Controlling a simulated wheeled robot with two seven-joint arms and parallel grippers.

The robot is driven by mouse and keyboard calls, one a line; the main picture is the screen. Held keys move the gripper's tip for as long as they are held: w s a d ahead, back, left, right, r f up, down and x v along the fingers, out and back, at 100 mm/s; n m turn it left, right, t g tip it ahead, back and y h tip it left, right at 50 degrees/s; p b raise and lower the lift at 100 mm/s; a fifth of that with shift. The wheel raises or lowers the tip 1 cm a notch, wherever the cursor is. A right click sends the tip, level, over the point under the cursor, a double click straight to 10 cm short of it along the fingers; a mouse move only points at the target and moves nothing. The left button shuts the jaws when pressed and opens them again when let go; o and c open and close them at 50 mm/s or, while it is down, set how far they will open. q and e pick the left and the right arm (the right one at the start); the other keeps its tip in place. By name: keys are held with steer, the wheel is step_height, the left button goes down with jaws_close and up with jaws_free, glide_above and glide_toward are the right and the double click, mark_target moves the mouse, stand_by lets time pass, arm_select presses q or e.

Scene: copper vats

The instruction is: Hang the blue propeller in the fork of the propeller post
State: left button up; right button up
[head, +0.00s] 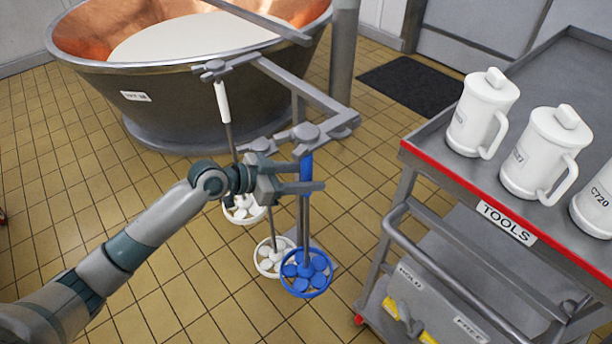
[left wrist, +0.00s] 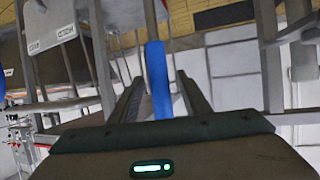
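The blue propeller (head: 306,270) hangs upright, its blue ring and paddles low over the floor and its shaft rising to the grey fork arm (head: 325,124) of the propeller post. A grey knob sits at the shaft's top, on the fork. My left gripper (head: 306,178) is at the blue upper part of the shaft, just below the fork. In the left wrist view the blue shaft (left wrist: 157,80) stands between the two fingers, with a gap visible on its right side, so the fingers look open around it. The exact seating in the fork is hard to see. My right gripper is not in view.
Two white propellers (head: 268,257) hang beside the blue one. A large copper vat (head: 190,85) stands behind. On the right is a tool trolley (head: 425,160) with a red edge, bearing white jugs (head: 483,112). The tiled floor at left is clear.

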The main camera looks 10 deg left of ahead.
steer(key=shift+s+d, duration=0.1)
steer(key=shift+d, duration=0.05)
arm_select(q)
steer(key=shift+s+a, duration=0.1)
steer(key=shift+a, duration=0.05)
steer(key=b+v, duration=0.3)
steer(key=v, duration=1.4)
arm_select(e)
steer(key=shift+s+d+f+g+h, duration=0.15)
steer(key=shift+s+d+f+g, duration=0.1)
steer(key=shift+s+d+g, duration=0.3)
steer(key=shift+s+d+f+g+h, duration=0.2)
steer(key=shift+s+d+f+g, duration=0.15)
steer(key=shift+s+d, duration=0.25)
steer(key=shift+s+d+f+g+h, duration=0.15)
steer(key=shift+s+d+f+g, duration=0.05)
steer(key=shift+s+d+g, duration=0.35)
arm_select(q)
steer(key=shift+s+r, duration=0.1)
